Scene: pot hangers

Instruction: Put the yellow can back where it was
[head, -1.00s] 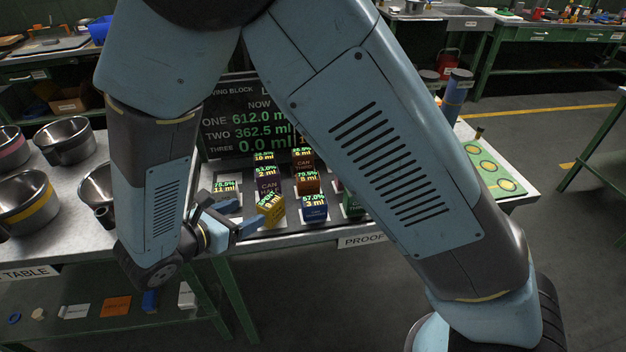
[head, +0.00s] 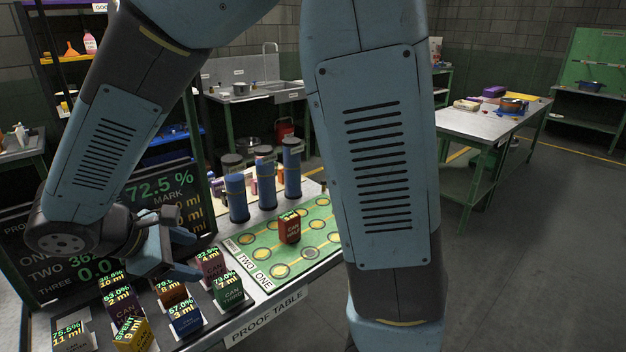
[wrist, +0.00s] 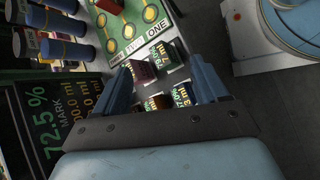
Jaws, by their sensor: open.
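The yellow can (head: 131,337), its top reading SPENT, stands in the front row of cans on the dark rack, between a grey can (head: 72,338) and a blue can (head: 185,321). It looks slightly turned. I cannot tell whether it is fully seated. My gripper (head: 188,255) is open and empty, beyond the yellow can and above the back part of the rack. In the wrist view my two blue fingers (wrist: 166,85) are spread over several cans, including a blue one and a green one. I cannot make out the yellow can there.
A red-brown can (head: 289,228) stands on the green mat (head: 262,238) with yellow circles. Tall blue cylinders (head: 238,198) stand behind the mat. A dark readout board (head: 190,200) rises behind the rack, close to my gripper. The floor (head: 500,270) to the right is clear.

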